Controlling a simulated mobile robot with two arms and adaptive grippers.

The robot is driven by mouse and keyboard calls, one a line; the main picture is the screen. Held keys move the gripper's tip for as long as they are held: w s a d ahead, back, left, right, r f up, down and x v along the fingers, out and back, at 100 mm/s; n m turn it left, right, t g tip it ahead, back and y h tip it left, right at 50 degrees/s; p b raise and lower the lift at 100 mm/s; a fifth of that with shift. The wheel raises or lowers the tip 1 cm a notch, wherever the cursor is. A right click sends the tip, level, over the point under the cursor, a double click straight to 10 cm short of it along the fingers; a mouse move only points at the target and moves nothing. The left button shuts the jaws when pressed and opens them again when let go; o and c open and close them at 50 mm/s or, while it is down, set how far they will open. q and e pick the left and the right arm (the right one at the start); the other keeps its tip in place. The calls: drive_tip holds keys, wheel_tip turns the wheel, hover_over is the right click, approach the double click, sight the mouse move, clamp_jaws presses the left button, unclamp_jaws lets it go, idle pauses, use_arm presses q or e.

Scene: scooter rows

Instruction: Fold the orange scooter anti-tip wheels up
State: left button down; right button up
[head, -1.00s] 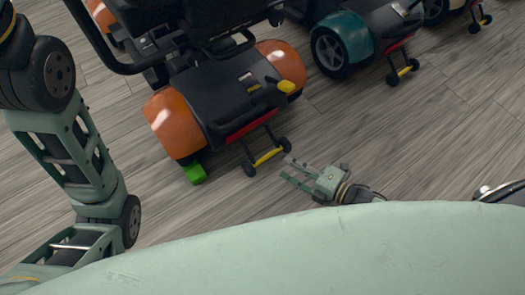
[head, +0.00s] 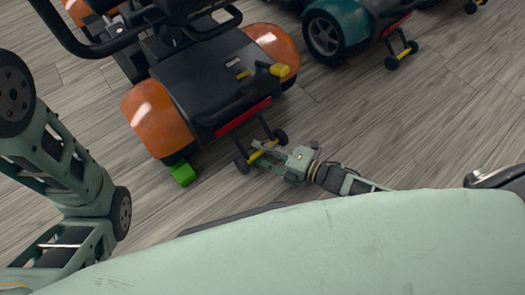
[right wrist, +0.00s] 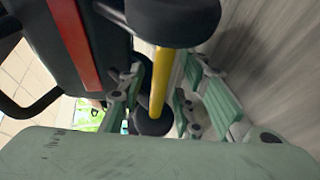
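The orange scooter (head: 160,123) stands with its rear toward me. Its anti-tip wheels (head: 281,136) are down near the floor, joined by a yellow bar (head: 257,154). The bar also shows in the right wrist view (right wrist: 160,82), with a dark wheel at each end. My right gripper (head: 263,157) is at the bar. In the right wrist view its two fingers (right wrist: 162,92) are spread on either side of the bar, with gaps showing. My left arm shows at the left, but its gripper is out of view.
A green block (head: 182,174) sits on the floor by the scooter's left rear wheel. A yellow lever (head: 280,69) sticks out at the scooter's rear. A teal scooter (head: 348,24) stands to the right.

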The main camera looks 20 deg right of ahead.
clamp_jaws()
idle(0.6)
